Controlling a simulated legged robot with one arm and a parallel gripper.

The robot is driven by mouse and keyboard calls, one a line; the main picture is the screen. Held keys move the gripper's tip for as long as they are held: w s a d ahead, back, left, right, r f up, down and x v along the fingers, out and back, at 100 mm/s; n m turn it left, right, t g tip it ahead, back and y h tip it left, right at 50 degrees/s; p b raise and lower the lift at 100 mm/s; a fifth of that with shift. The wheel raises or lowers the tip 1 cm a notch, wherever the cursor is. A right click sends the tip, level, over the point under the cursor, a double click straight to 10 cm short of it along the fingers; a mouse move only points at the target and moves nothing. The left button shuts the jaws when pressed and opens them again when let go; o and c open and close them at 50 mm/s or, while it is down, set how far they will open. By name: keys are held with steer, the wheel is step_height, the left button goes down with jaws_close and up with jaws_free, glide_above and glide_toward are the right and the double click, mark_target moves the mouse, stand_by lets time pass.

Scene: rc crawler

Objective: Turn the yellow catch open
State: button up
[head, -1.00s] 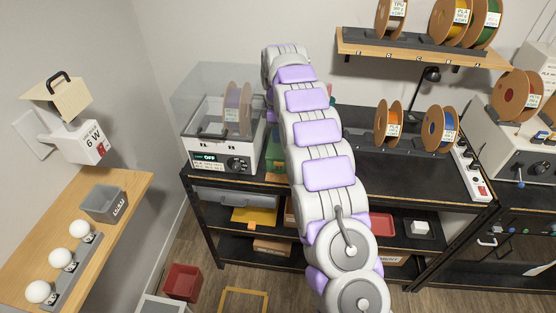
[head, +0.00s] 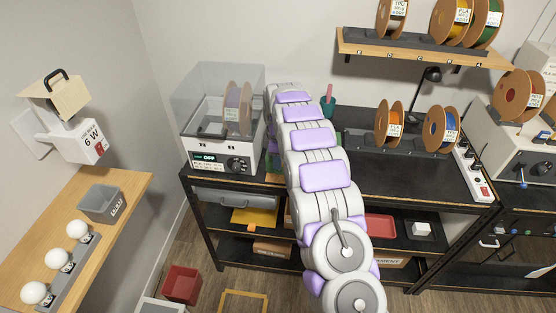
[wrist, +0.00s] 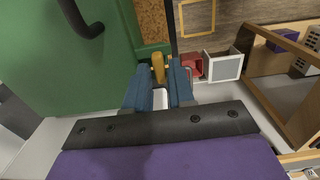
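The yellow catch (wrist: 158,66) shows in the wrist view at the edge of a green panel (wrist: 50,65) with a dark handle (wrist: 82,20). My gripper (wrist: 159,72) has two blue fingers with a gap between them. The catch stands between or just beyond the fingertips, and some space seems to show beside it. I cannot tell whether either finger touches it.
A filament dryer (head: 222,140) with a clear lid stands left of my arm on the black bench (head: 400,178). Spools (head: 440,128) and a teal cup (head: 328,106) stand to the right. A red bin (head: 182,285) is on the floor.

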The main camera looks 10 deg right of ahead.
steer(key=shift+d, duration=0.2)
jaws_close()
